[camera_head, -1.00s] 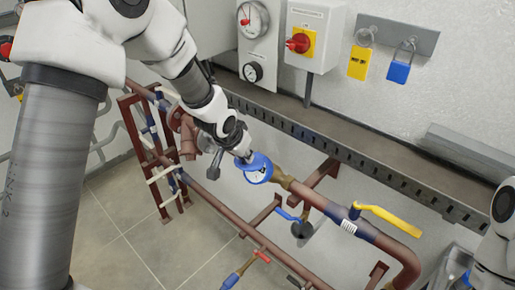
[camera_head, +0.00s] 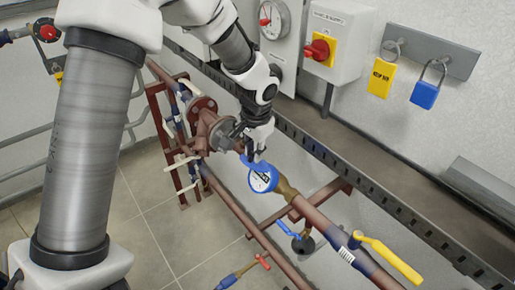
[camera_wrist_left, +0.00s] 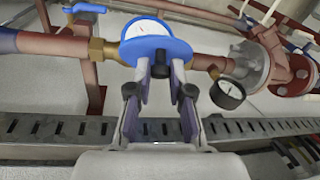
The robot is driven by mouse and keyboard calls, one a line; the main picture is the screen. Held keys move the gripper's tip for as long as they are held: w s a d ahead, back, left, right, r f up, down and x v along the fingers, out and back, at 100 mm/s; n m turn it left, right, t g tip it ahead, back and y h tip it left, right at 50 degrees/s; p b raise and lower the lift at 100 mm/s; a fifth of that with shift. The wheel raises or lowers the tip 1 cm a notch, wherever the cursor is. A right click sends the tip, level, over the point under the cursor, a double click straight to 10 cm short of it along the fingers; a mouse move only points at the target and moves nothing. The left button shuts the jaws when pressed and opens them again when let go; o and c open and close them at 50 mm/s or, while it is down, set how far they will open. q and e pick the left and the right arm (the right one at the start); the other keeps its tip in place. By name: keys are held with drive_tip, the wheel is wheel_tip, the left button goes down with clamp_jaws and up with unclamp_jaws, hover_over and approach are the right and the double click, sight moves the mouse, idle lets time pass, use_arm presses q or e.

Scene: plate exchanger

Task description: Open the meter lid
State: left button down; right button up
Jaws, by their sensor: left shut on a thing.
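The water meter (camera_head: 263,179) is a blue round body with a white dial, set in the brass and red-brown pipe in the head view. It also shows at the top middle of the left wrist view (camera_wrist_left: 146,29), where the white dial is partly visible. The blue meter lid (camera_wrist_left: 157,49) is at the dial's edge nearest my gripper; its exact angle is hard to tell. My left gripper (camera_head: 255,157) is shut on the lid. Its two fingers (camera_wrist_left: 161,68) reach the lid's edge in the wrist view. My right gripper is not in view.
A yellow-handled valve (camera_head: 388,261) and a blue-handled valve (camera_head: 290,230) lie along the pipes to the right. A flange (camera_head: 201,108) and a small gauge (camera_wrist_left: 227,93) are close beside the gripper. A perforated metal rail (camera_head: 330,157) runs behind the pipe.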

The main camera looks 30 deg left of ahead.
sight(257, 166)
use_arm(q)
drive_tip(key=c, duration=1)
unclamp_jaws()
drive_tip(key=shift+w, duration=0.1)
drive_tip(key=shift+c, duration=0.2)
wheel_tip(257, 166, up, 12)
drive_tip(key=s+d, duration=0.1)
drive_tip(key=shift+d+f, duration=0.15)
drive_tip(key=shift+s, duration=0.1)
